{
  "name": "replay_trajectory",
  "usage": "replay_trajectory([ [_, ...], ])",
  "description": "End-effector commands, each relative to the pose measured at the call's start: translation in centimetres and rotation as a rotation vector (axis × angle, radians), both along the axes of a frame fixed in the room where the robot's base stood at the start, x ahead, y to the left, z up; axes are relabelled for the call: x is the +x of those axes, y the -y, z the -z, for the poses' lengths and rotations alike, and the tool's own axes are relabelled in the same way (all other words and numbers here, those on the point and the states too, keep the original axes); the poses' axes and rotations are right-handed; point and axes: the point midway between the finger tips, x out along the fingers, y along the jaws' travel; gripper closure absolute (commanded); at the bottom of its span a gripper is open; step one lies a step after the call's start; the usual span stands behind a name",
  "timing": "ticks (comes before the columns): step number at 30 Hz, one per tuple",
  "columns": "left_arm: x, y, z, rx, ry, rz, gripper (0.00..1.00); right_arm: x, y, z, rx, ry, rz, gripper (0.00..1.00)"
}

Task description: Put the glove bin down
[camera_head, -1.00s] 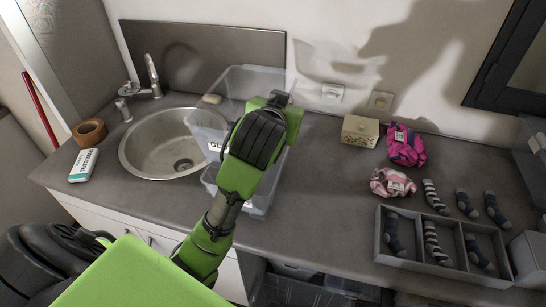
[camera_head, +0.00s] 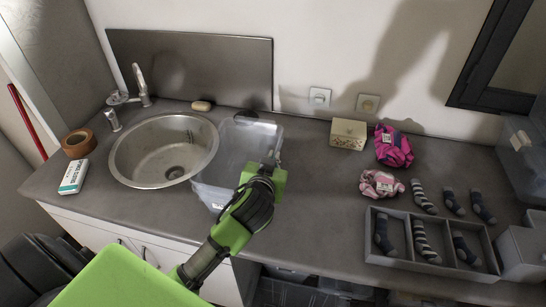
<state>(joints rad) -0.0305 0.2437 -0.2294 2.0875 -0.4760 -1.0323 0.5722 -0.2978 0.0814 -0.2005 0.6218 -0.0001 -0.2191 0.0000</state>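The glove bin (camera_head: 240,140) is a clear plastic bin with a white label low on its front, partly visible. It is level at the counter (camera_head: 320,215), just right of the sink, and seems to rest there, though its base is partly hidden. No contents show inside. My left gripper (camera_head: 271,165) is at the bin's right wall and appears shut on its rim. The fingertips are mostly hidden by the gripper body. My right gripper is not in view.
The sink (camera_head: 160,150) is left of the bin, with soap (camera_head: 201,106) behind. Brown tape (camera_head: 79,143) and a white box (camera_head: 74,177) stand at left. A small box (camera_head: 348,133), pink cloths (camera_head: 392,147), socks and a divided tray (camera_head: 372,250) are right.

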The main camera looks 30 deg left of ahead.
Motion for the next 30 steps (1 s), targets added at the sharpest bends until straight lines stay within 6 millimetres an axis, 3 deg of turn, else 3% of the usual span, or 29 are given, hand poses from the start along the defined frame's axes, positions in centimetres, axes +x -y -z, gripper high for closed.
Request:
replay_trajectory([
  [3, 0.0, 0.0, -0.1, 0.001, 0.001, 0.001, 1.0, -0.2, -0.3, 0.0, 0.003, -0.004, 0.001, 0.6],
  [5, 0.0, 0.0, 0.0, 0.0, -0.001, 0.0, 0.83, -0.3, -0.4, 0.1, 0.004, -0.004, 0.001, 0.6],
  [6, 0.0, 0.0, 0.0, 0.0, -0.001, 0.0, 0.79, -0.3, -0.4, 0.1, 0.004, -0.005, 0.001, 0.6],
  [20, -0.8, 0.3, -0.2, -0.001, -0.001, 0.002, 0.79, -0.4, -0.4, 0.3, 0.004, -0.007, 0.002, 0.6],
  [30, -6.0, 2.1, -2.4, -0.005, 0.0, 0.001, 0.79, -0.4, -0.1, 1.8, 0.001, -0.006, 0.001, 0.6],
])
